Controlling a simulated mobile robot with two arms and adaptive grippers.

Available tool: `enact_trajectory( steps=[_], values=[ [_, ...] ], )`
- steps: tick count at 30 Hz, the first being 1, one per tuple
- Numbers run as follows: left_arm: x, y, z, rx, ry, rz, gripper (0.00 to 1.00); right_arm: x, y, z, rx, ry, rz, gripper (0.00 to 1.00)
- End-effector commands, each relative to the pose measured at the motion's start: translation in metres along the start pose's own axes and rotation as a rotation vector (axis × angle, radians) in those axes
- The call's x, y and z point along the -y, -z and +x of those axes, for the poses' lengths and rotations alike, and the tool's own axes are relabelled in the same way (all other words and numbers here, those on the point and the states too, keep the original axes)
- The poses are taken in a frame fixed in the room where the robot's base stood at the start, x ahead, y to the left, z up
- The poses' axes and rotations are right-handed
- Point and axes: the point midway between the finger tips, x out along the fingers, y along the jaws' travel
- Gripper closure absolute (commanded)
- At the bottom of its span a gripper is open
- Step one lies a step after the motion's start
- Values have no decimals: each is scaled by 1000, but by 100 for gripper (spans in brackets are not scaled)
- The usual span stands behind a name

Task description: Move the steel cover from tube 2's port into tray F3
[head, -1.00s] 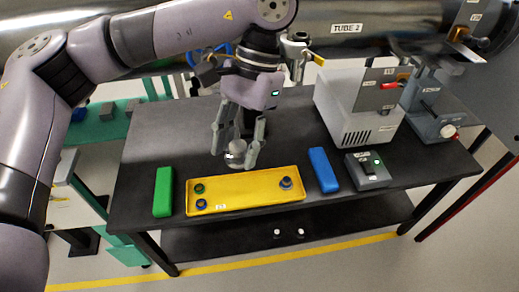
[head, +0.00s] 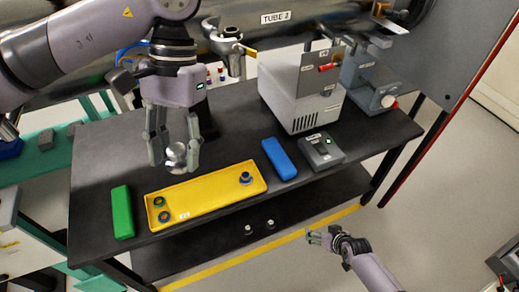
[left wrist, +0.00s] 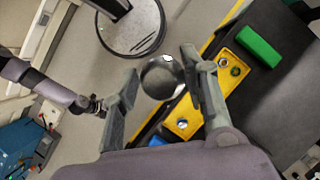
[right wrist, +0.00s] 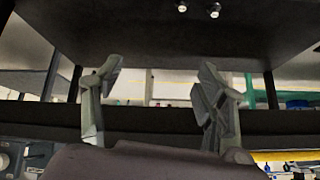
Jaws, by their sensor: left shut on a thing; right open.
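My left gripper (head: 174,158) is shut on the round, shiny steel cover (head: 177,153), holding it near the back edge of the yellow tray (head: 207,198). In the left wrist view the cover (left wrist: 160,77) sits between the fingers, with the tray (left wrist: 183,122) beyond it. The tray holds two ringed round parts (head: 161,209) at its left end and one blue-based part (head: 245,178) at its right end; its middle is bare. My right gripper (head: 325,239) is open and empty, low in front of the table. The TUBE 2 pipe (head: 325,20) runs across the back.
A green block (head: 122,212) lies left of the tray and a blue block (head: 279,159) right of it. A small grey box (head: 322,151) and a white-grey instrument (head: 300,95) stand further right. The black table (head: 100,165) is clear around the gripper.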

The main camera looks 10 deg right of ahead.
Motion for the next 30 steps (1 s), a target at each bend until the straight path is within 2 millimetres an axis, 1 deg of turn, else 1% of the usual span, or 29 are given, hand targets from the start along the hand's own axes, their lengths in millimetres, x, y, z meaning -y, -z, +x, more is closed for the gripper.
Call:
enact_trajectory(
  steps=[1,2,3,5,6,8,9,11,12,14,15,17,18,20,21,23,24,26,27,29,30],
  values=[
    [0,0,0,0,0,0,87,3,34,-7,-46,22,-4,34],
    [0,0,0,0,0,0,87,6,51,-11,-69,37,-4,34],
    [0,0,0,0,0,0,87,10,74,-18,-99,57,-6,34],
    [0,0,0,0,0,0,87,18,107,-29,-145,90,-11,34],
    [0,0,0,0,0,0,87,24,128,-38,-174,114,-16,34],
    [0,0,0,0,0,0,87,34,159,-53,-217,152,-25,34],
    [0,0,0,0,0,0,87,41,179,-65,-245,178,-34,34],
    [0,0,0,0,0,1,87,54,207,-83,-286,221,-50,34],
    [0,0,0,0,0,1,87,62,225,-97,-313,251,-63,34],
    [0,0,0,0,0,1,87,77,249,-118,-350,297,-85,34],
    [0,0,0,0,0,1,87,88,265,-134,-376,329,-103,34],
    [0,0,0,0,0,0,87,104,284,-159,-410,379,-133,34],
    [0,0,0,0,0,1,87,116,296,-176,-433,414,-154,34],
    [0,0,0,0,0,1,87,134,311,-204,-463,467,-190,34],
    [0,0,0,0,0,1,87,146,320,-222,-482,503,-217,34],
    [0,0,0,0,0,1,87,164,329,-252,-508,557,-263,34],
    [0,0,0,0,0,1,87,177,333,-272,-523,594,-295,34],
    [0,0,0,0,0,1,87,197,336,-302,-544,651,-346,34],
    [0,0,0,0,0,0,87,209,336,-322,-554,688,-384,34],
    [0,0,0,0,0,0,87,227,332,-351,-568,742,-442,34],
    [0,0,0,0,0,0,87,238,328,-369,-574,777,-480,34]
  ],
)
